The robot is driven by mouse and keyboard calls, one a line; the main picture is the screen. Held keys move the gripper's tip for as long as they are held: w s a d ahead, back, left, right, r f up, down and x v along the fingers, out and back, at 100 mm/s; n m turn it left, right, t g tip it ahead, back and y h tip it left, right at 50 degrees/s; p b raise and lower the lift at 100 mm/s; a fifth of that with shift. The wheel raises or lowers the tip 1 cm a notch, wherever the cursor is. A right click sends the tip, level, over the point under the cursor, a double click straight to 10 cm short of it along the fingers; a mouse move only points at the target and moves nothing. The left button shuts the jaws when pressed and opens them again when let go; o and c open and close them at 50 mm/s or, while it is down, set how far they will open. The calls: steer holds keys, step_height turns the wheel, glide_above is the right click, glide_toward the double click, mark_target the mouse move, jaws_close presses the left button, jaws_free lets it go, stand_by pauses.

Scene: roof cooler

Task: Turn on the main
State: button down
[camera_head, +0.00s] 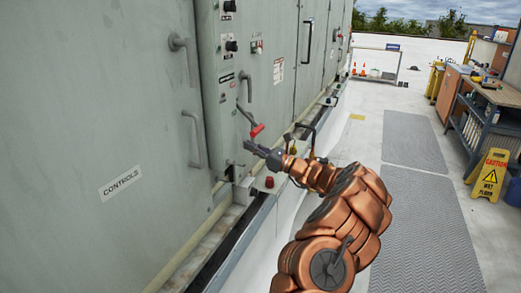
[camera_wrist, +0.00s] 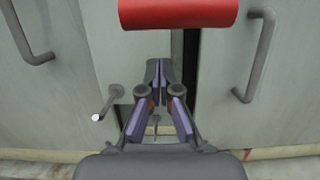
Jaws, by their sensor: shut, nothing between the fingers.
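A red handle grip (camera_head: 257,131) sits at the end of a grey lever on the grey cabinet (camera_head: 235,100), below several switches and labels. In the wrist view the red grip (camera_wrist: 178,13) fills the top middle, just beyond and above my fingertips. My gripper (camera_head: 262,150) is shut and empty, close to the cabinet front and a little below the red grip. In the wrist view my gripper's fingers (camera_wrist: 158,75) are together, with a gap to the red grip hard to judge. Which control is the main cannot be read from the small labels.
Grey pull handles (camera_head: 193,138) stick out from the doors; a thin rod (camera_wrist: 108,102) projects left of my fingers. A red knob (camera_head: 269,182) is below. A yellow wet-floor sign (camera_head: 489,175) and workbench (camera_head: 490,95) stand right. Grey mats (camera_head: 415,140) lie on open floor.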

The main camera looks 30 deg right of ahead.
steer(key=s+r, duration=0.1)
steer(key=s+d+r+p, duration=0.1)
steer(key=r, duration=0.1)
steer(key=shift+d, duration=0.15)
steer(key=shift+r, duration=0.1)
